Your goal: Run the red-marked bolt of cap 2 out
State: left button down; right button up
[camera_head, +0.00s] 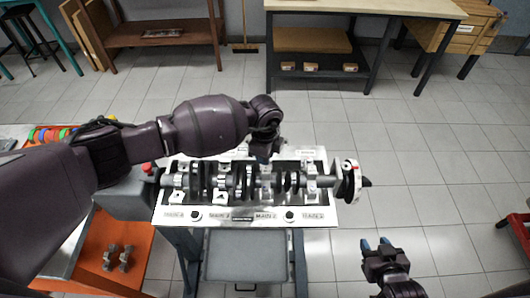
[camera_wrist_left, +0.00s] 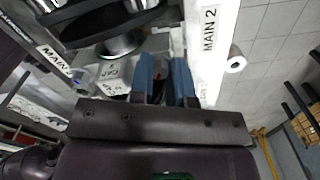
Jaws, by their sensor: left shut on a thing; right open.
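My left arm reaches in from the left over the engine stand (camera_head: 240,220). Its gripper is largely hidden by the wrist and the crankshaft (camera_head: 240,181) in the head view. In the left wrist view my left gripper (camera_wrist_left: 167,82) has its blue fingers shut on the bolt, which the fingers mostly hide. Cap 2 (camera_wrist_left: 110,80), a grey block with a "CAP" label, sits beside the fingers. A white "MAIN 2" label (camera_wrist_left: 208,28) is on the stand's edge. My right gripper (camera_head: 385,250) is open and empty, right of the stand.
An orange surface (camera_head: 130,255) at lower left holds grey metal parts (camera_head: 117,257). A grey box with a red button (camera_head: 147,168) adjoins the stand. A drawer or tray (camera_head: 245,255) is below. Benches stand at the back, with open floor between.

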pick_arm(q)
jog(key=shift+s+f+n, duration=0.2)
jog(key=shift+f+n, duration=0.05)
jog(key=shift+n, duration=0.85)
jog(key=shift+a, duration=0.1)
jog(key=c, duration=1.1)
grip_release()
jog(key=shift+w, duration=0.1)
jog(key=shift+o, duration=0.2)
jog(key=shift+r, duration=0.1)
